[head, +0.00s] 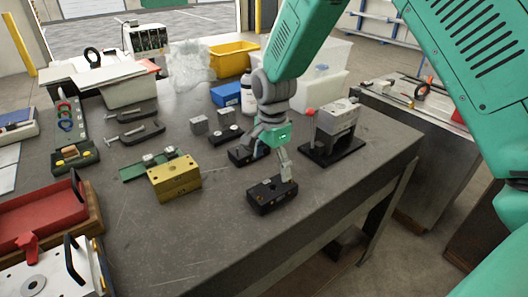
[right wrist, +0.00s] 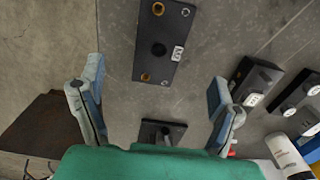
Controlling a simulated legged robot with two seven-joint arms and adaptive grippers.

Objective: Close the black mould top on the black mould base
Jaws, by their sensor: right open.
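A black mould block (head: 270,195) lies flat near the table's front right edge. It has a central hole, brass-ringed corner holes and a white label; in the right wrist view this black block (right wrist: 160,58) lies ahead of the fingers. A second black block (head: 240,157) with a pale round fitting sits behind it, partly hidden by my gripper; it also shows in the right wrist view (right wrist: 257,78). Which is top or base I cannot tell for sure. My right gripper (head: 276,165) is open and empty, above and behind the near block. My left gripper is not in view.
A yellow block (head: 175,180) and green plate (head: 135,171) lie to the left. A black piece with pale fittings (head: 226,136) stands behind. A grey machine on a black stand (head: 335,150) is at right.

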